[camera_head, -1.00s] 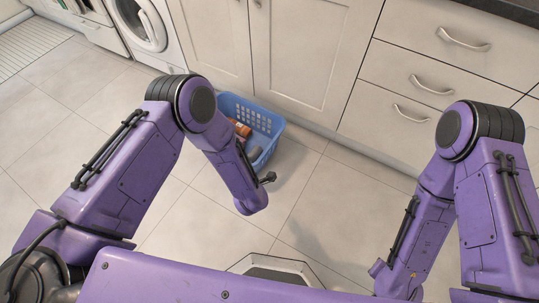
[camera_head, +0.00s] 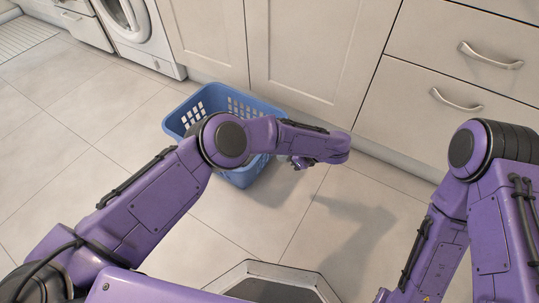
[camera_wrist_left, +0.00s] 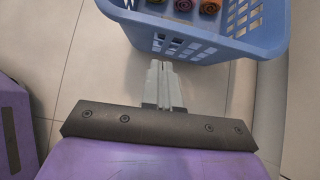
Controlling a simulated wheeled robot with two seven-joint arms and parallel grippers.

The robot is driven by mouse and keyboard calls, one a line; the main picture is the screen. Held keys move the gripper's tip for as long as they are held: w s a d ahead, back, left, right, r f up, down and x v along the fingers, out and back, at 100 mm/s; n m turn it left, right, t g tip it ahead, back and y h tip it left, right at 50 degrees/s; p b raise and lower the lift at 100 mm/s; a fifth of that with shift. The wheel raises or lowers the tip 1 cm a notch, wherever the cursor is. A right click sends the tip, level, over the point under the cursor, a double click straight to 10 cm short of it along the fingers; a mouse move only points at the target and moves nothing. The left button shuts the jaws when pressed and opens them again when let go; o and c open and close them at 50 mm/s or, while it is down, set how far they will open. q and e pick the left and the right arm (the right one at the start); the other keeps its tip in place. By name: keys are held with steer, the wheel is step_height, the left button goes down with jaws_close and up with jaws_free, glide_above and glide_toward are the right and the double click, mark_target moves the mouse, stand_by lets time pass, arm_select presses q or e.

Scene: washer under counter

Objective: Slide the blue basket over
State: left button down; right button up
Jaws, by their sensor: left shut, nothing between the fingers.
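The blue basket (camera_head: 181,111) is a plastic laundry basket with slotted walls. It stands upright on the tiled floor, close to the cabinet doors, partly hidden by my left arm. My left gripper (camera_head: 296,162) is low at the basket's right side in the head view. In the left wrist view my left gripper (camera_wrist_left: 160,66) is shut and empty, its tips pointing at the slotted wall of the blue basket (camera_wrist_left: 203,47). I cannot tell whether they touch it. My right arm is at the right of the head view; its gripper is out of view.
Rolled colored items (camera_wrist_left: 208,7) lie in the basket. Cabinet doors (camera_head: 300,50) and drawers (camera_head: 470,60) rise behind it, with a white washer (camera_head: 140,30) further left. The tiled floor left of the basket is clear.

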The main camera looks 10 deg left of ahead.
arm_select(q)
steer(key=w+a+f+b, duration=0.1)
steer(key=a+f, duration=0.1)
steer(key=a, duration=0.3)
steer(key=shift+w+a, duration=0.25)
steer(key=shift+w, duration=0.15)
arm_select(e)
steer(key=shift+s+a+f+n+g+y, duration=0.1)
steer(key=shift+s+f+n+g+y, duration=0.1)
steer(key=shift+s+f+n+g, duration=0.3)
steer(key=shift+s+f+n+g+y, duration=0.2)
steer(key=shift+s+f+n+g, duration=0.15)
steer(key=shift+s, duration=0.25)
steer(key=shift+r, duration=0.1)
arm_select(q)
steer(key=w+a, duration=0.4)
steer(key=a, duration=0.8)
steer(key=w+a+b, duration=0.1)
steer(key=w+a, duration=0.3)
steer(key=a, duration=0.9)
arm_select(e)
steer(key=shift+s+f+n+g, duration=0.25)
steer(key=shift+s+n+g, duration=0.15)
steer(key=shift+s, duration=0.2)
arm_select(q)
steer(key=shift+d, duration=0.1)
